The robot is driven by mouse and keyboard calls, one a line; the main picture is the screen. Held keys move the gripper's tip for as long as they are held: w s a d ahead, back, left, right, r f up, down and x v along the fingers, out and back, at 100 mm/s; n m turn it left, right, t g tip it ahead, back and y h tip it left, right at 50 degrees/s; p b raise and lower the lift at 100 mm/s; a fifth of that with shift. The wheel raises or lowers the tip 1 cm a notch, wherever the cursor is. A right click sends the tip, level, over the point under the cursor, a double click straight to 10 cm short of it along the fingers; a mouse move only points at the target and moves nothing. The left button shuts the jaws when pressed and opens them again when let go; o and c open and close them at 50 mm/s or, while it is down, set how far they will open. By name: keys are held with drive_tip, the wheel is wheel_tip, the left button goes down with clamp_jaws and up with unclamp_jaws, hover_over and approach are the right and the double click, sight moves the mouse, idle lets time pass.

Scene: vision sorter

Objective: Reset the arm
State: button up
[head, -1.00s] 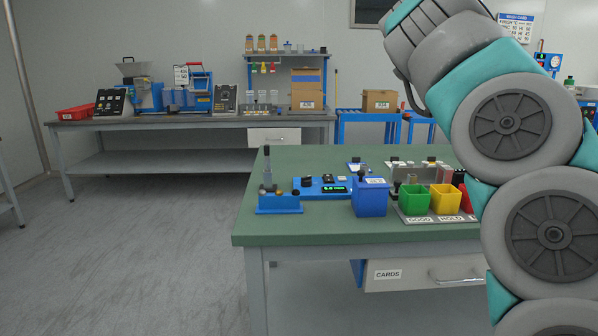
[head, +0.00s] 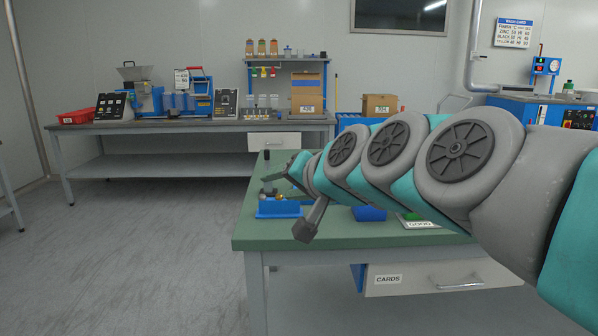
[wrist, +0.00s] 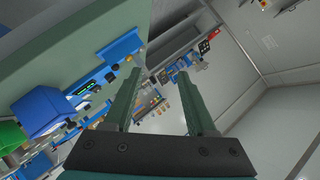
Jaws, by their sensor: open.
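My gripper (wrist: 160,76) is open in the wrist view, its two grey-green fingers apart with nothing held between them. Beyond the fingertips lie the bench edge and the far equipment. In the head view my arm reaches in from the right, nearly level, across the green-topped table (head: 345,240). Its end is over the table's left part, by the blue stand (head: 278,209). The fingers are small there and hard to make out. Whether they touch anything cannot be told.
In the wrist view a blue bin (wrist: 42,115) and a green bin (wrist: 12,136) lie left of the fingers. My arm hides most of the table's items in the head view. The far bench (head: 190,125) carries equipment. The floor (head: 130,260) at left is clear.

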drive_tip(key=s+d+f+n+g+h, duration=0.1)
drive_tip(key=s+d+f+g+h, duration=0.35)
drive_tip(key=s+f, duration=0.75)
drive_tip(key=s+d+f+n+g+h, duration=0.15)
drive_tip(key=s+d+f+g, duration=0.5)
drive_tip(key=f, duration=0.75)
drive_tip(key=s+d+f+g, duration=0.1)
drive_tip(key=s+d+f, duration=0.1)
drive_tip(key=s, duration=0.5)
drive_tip(key=s+d+f+h, duration=0.1)
drive_tip(key=s+d+f, duration=0.1)
drive_tip(key=s+d, duration=0.3)
drive_tip(key=shift+s+g, duration=0.4)
drive_tip(key=shift+s, duration=0.55)
drive_tip(key=shift+a, duration=0.1)
